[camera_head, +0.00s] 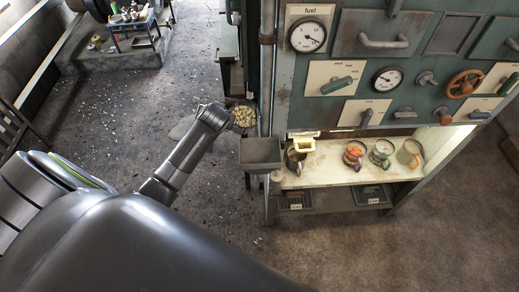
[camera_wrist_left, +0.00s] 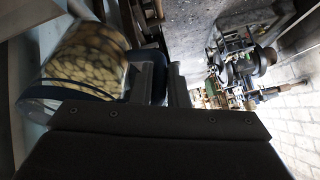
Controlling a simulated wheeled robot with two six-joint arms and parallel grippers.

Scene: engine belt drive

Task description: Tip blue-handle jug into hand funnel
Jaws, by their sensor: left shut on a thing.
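The jug (camera_head: 244,116), filled with pale yellow pellets, is just beyond the end of my left arm, its round open top visible. It also shows in the left wrist view (camera_wrist_left: 85,60) as a clear-walled jug with dark blue parts. My left gripper (camera_wrist_left: 165,82) is shut on the jug's handle, which is mostly hidden between the fingers. A grey box-shaped funnel (camera_head: 260,152) is fixed at the left edge of the machine cabinet, below and slightly right of the jug in the head view. The jug is apart from it. My right gripper is out of view.
The cabinet shelf (camera_head: 335,172) holds several jugs, including an orange one (camera_head: 354,154), and a yellow-topped container (camera_head: 303,144). Gauges, levers and an orange handwheel (camera_head: 464,84) cover the panel above. The speckled floor on the left is open.

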